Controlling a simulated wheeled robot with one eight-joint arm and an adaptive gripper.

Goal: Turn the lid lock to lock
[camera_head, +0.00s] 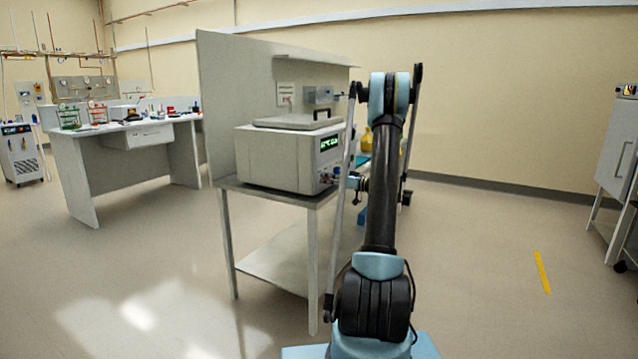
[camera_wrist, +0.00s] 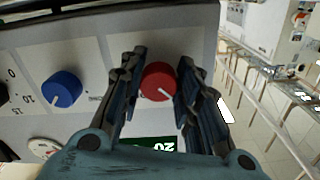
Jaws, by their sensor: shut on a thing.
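A white box-shaped machine (camera_head: 280,158) with a flat closed lid (camera_head: 297,122) and a lit green display (camera_head: 329,143) stands on a bench. In the wrist view its front panel carries a red knob (camera_wrist: 158,82) with a white pointer mark aimed to the lower right of the picture. My gripper (camera_wrist: 158,66) is shut on the red knob, one finger on each side. No label for the red knob is readable, so I cannot confirm it is the lid lock. In the head view my arm partly hides the knobs and gripper.
A blue knob (camera_wrist: 62,89) sits left of the red one, with a black knob at the picture's left edge. The bench (camera_head: 228,187) has a tall back panel (camera_head: 222,100). The floor at right is clear up to a grey cabinet (camera_head: 617,150).

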